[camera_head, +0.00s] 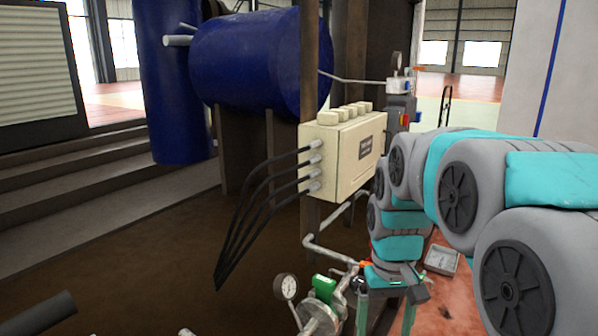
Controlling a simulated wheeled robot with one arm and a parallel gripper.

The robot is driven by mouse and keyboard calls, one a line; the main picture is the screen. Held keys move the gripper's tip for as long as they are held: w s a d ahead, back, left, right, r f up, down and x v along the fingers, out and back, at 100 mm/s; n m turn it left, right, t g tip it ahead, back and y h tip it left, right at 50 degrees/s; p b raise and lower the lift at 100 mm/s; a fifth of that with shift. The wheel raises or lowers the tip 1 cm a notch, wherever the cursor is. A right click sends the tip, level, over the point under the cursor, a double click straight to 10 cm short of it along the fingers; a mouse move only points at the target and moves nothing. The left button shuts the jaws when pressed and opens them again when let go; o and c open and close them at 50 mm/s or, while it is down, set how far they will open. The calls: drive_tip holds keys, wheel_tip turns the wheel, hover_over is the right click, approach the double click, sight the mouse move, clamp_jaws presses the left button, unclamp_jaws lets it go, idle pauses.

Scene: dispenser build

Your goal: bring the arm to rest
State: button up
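My arm (455,185), grey and turquoise, reaches in from the right edge and bends down at the middle right. My gripper (385,315) points downward near the bottom edge. Its two thin greenish fingers stand apart, with nothing seen held between them. The fingertips are close to the frame's lower edge, so what lies below them is hidden. The gripper is just right of a metal pump or valve body (318,318) with a green part (324,288); I cannot tell whether they touch.
A cream junction box (345,155) with black cables (255,205) is on a post left of my arm. A gauge (286,287) and pipes (330,250) are low in the middle. A grey tray (441,259) lies right of my wrist. A blue tank (255,60) stands behind.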

drive_tip(key=s+f, duration=0.3)
drive_tip(key=s, duration=0.8)
drive_tip(key=s+f, duration=0.3)
drive_tip(key=s, duration=0.7)
drive_tip(key=shift+s+m+g, duration=0.3)
drive_tip(key=shift+s+g, duration=0.1)
